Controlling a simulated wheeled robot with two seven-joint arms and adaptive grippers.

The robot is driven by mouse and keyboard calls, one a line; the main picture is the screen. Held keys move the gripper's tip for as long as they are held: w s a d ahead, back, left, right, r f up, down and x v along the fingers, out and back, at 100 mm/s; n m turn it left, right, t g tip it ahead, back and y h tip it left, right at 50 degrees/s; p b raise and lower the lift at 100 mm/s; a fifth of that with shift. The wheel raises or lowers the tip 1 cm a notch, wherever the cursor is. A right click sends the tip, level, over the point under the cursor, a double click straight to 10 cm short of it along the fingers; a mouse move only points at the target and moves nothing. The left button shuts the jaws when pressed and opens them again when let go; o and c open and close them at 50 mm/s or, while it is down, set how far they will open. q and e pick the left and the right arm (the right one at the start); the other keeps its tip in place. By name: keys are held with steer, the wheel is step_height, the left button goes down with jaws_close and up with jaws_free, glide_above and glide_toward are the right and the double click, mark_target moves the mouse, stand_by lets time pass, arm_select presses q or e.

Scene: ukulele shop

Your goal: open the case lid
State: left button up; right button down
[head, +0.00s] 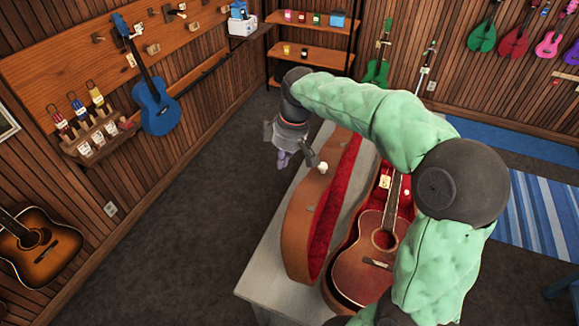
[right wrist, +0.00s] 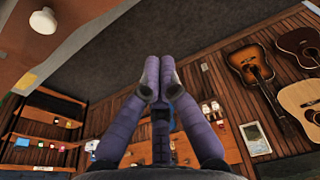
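The brown instrument case stands open on the grey table. Its lid (head: 301,218) is raised on edge, with the red lining (head: 334,205) facing right. A white round knob (head: 322,168) sits near the lid's far end; it also shows in the right wrist view (right wrist: 43,20). A brown ukulele (head: 375,260) lies in the case's red-lined base. My right arm reaches over the case, and my right gripper (head: 283,160) is left of the lid's far end, apart from the knob. In the right wrist view its purple fingers (right wrist: 160,68) meet at the tips with nothing between them. My left gripper is out of view.
The grey table (head: 262,278) shows bare left of the case. Dark floor (head: 190,215) lies open between it and the wooden wall. A blue ukulele (head: 155,105) hangs on the left wall, and a shelf rack (head: 310,52) stands behind.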

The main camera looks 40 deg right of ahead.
arm_select(q)
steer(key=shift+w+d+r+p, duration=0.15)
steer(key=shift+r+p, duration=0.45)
steer(key=shift+p, duration=0.05)
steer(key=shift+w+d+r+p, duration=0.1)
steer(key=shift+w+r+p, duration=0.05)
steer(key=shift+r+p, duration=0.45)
arm_select(e)
step_height(320, 180, down, 9)
steer(key=s+d, duration=0.1)
steer(key=shift+d, duration=0.2)
steer(key=shift+s+f, duration=0.1)
